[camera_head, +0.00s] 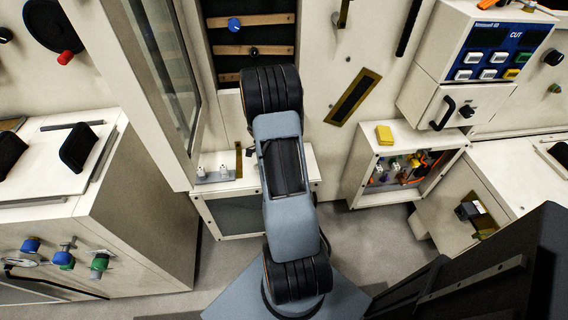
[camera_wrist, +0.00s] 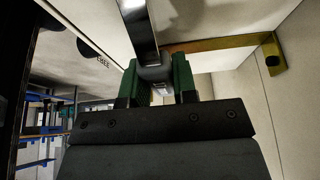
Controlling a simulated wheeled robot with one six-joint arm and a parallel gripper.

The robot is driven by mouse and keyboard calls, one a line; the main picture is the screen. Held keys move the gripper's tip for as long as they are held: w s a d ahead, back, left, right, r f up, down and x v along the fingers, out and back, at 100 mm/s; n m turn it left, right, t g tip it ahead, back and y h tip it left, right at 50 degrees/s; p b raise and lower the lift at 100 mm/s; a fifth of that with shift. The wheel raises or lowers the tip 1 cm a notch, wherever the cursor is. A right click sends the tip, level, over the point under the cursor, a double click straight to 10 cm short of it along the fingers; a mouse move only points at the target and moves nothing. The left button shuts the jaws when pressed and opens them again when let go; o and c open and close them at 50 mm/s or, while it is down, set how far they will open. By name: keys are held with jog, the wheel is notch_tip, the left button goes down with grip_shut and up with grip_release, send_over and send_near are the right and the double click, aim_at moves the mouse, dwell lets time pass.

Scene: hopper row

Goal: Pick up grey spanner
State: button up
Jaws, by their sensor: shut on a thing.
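In the wrist view my gripper (camera_wrist: 156,88) has its green fingers closed on the grey spanner (camera_wrist: 141,28). The spanner's metal shaft runs up from between the fingers to the top edge of the view, and its upper end is out of frame. The part between the fingers is mostly hidden. In the head view my own arm covers the gripper and the spanner.
A brass strip (camera_wrist: 222,43) lies close behind the spanner in the wrist view.

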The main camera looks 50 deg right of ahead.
jog(key=s+a+r, duration=0.9)
jog(key=s+r, duration=0.1)
jog(key=r, duration=0.1)
jog(key=shift+s, duration=0.35)
jog(key=o, duration=0.3)
grip_shut()
